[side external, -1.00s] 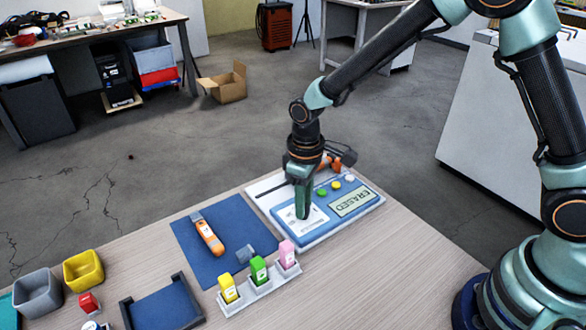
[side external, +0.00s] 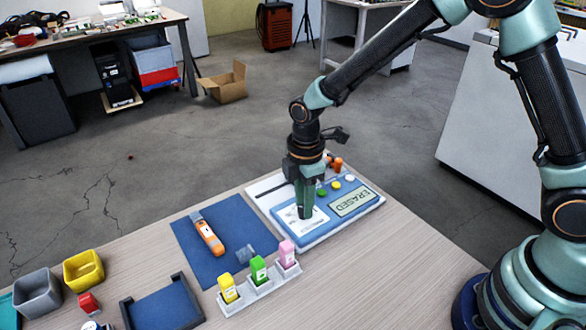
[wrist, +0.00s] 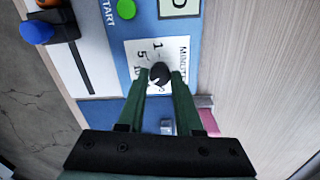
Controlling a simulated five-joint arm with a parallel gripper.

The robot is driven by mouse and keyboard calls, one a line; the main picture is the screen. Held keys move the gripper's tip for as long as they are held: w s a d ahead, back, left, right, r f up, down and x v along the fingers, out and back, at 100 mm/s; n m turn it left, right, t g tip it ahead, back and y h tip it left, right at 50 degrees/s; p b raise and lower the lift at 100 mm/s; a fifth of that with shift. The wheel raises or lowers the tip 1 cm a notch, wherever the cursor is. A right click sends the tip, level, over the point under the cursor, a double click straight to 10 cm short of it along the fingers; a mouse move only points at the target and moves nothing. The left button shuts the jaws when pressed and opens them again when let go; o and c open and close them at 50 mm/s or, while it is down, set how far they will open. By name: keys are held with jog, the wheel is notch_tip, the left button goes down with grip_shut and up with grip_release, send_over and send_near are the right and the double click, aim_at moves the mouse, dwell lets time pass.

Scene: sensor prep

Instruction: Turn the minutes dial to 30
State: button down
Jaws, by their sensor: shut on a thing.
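The minutes dial (wrist: 159,72) is a small dark knob on a white label printed "MINUTES", with 1, 5 and part of another number readable in the wrist view. My gripper (wrist: 160,78) is shut on the dial, one green finger on each side. In the side view my gripper (side external: 304,214) points down onto the white label of the blue device (side external: 318,232) and hides the dial. I cannot tell which number the dial points to.
A holder with yellow, green and pink blocks (side external: 287,252) stands close in front of the device. An orange tool (side external: 209,237) lies on a blue mat (side external: 191,251).

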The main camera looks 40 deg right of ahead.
jog(key=shift+n, duration=0.8)
jog(key=c, duration=0.6)
grip_release()
jog(key=shift+r, duration=0.1)
notch_tip(320, 180, up, 12)
